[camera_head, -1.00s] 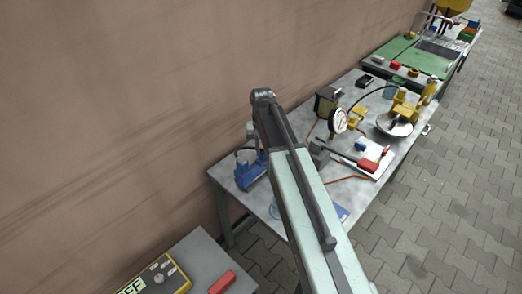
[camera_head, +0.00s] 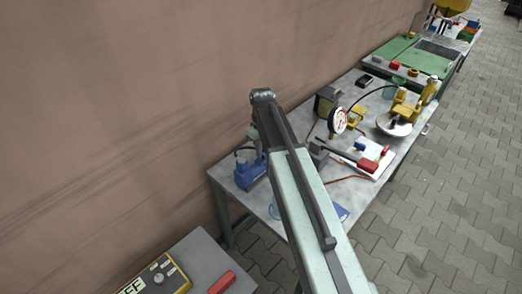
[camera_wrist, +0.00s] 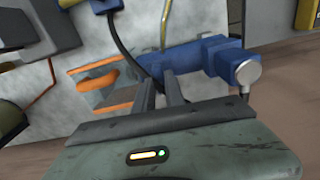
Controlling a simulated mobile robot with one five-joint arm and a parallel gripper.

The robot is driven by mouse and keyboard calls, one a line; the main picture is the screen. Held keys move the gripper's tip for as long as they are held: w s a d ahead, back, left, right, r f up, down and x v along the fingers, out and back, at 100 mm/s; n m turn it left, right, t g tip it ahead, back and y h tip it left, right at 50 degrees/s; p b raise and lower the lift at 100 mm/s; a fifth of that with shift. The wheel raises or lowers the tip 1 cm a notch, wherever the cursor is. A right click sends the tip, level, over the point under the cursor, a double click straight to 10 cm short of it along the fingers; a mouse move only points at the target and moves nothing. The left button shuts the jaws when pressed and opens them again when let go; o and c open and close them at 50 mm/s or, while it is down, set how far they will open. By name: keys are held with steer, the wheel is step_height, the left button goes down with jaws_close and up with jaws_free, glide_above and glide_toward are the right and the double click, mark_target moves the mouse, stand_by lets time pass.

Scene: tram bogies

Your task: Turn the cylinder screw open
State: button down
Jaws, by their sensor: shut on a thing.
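A blue hydraulic unit (camera_wrist: 195,58) with a silver round knob (camera_wrist: 247,72) at its right end lies across the upper middle of the wrist view. It also stands at the near left corner of the table in the head view (camera_head: 247,173). My gripper (camera_wrist: 160,80) has its two dark fingers reaching to the left part of the blue unit. They are shut on a small part there, which I take to be the cylinder screw; the fingers mostly hide it. In the head view my arm covers most of the gripper.
The grey table (camera_head: 225,177) carries a dial gauge (camera_head: 338,121), a black-handled tool (camera_head: 340,155) and yellow parts with a round disc (camera_head: 394,124). A yellow box (camera_head: 157,280) sits nearby on another bench. A wall stands close on the left.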

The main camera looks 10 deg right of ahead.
steer(key=shift+s+n, duration=0.15)
steer(key=shift+n, duration=0.15)
steer(key=c, duration=1.4)
jaws_free()
steer(key=shift+r, duration=0.1)
step_height(320, 180, up, 8)
steer(key=p, duration=0.8)
steer(key=shift+f, duration=0.2)
steer(key=shift+s, duration=0.1)
